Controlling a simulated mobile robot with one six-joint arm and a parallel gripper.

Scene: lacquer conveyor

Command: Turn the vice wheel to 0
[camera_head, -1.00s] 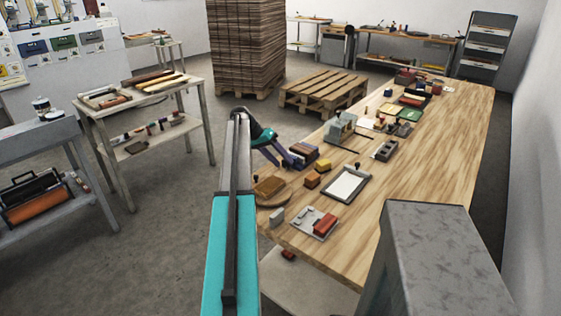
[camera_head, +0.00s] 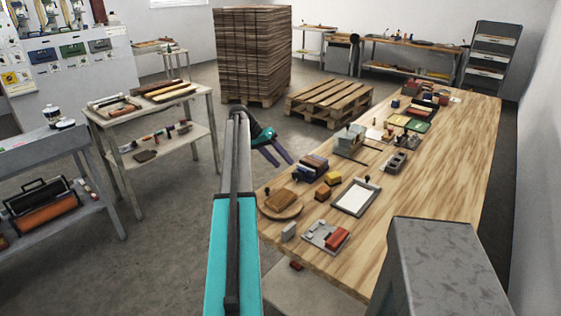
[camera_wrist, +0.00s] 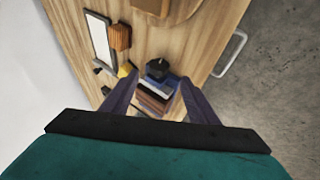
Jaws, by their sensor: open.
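My gripper (camera_head: 281,163) is open and empty in the head view, pointing down beside the left edge of the wooden worktable. In the wrist view its two purple fingers (camera_wrist: 158,80) reach forward, apart. No numbered wheel is readable.
The worktable (camera_head: 440,180) carries a round board (camera_head: 281,210), a framed white sheet (camera_head: 356,198), orange blocks and a red-topped plate (camera_head: 326,236). A pallet (camera_head: 328,100) and stacked boards (camera_head: 252,55) stand behind. Floor left of my arm is open up to a shelf table (camera_head: 150,112).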

